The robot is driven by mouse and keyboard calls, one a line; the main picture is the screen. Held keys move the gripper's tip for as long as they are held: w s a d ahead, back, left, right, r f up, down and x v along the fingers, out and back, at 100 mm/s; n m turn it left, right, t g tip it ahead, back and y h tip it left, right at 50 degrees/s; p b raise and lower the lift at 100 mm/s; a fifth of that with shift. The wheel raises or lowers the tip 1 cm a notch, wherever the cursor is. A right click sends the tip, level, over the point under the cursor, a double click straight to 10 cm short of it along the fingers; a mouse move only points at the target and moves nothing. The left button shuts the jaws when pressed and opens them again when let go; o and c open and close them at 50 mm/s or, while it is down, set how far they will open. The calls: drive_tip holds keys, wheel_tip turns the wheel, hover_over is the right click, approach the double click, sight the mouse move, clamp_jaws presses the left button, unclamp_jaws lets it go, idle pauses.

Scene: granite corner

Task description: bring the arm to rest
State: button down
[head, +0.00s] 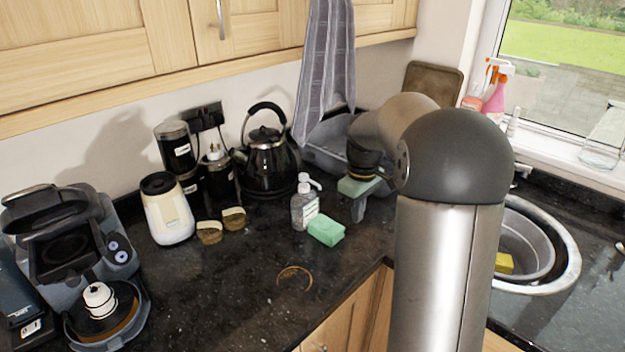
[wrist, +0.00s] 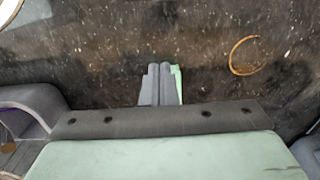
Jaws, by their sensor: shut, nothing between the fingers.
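My gripper (head: 358,212) hangs over the dark granite worktop (head: 230,285) in the head view, pointing down just right of the green sponge (head: 326,230). In the wrist view the two grey fingers of my gripper (wrist: 158,85) are pressed together with nothing between them. A green edge, which looks like the sponge (wrist: 177,83), shows just behind the fingers. I cannot tell the exact gap between the fingertips and the worktop. My arm link covers part of the worktop and the sink's left side in the head view.
A soap bottle (head: 305,205) stands left of my gripper, with a black kettle (head: 268,160) behind. A grey basin (head: 330,140) lies behind the gripper. The sink (head: 568,265) is at right, a coffee machine (head: 62,235) at left. The front middle worktop, with a brown ring mark (head: 294,277), is clear.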

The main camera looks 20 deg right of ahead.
drive_tip(key=s+a+m, duration=0.1)
drive_tip(key=s+a, duration=0.4)
drive_tip(key=s, duration=0.3)
drive_tip(key=s+a+f+m, duration=0.1)
drive_tip(key=s+a+m, duration=0.1)
drive_tip(key=s+a, duration=0.3)
drive_tip(key=s+a+f+m, duration=0.1)
drive_tip(key=s+a, duration=0.5)
drive_tip(key=s, duration=0.7)
drive_tip(key=shift+f+m+t, duration=0.15)
drive_tip(key=shift+m+t, duration=0.15)
drive_tip(key=shift+m, duration=0.4)
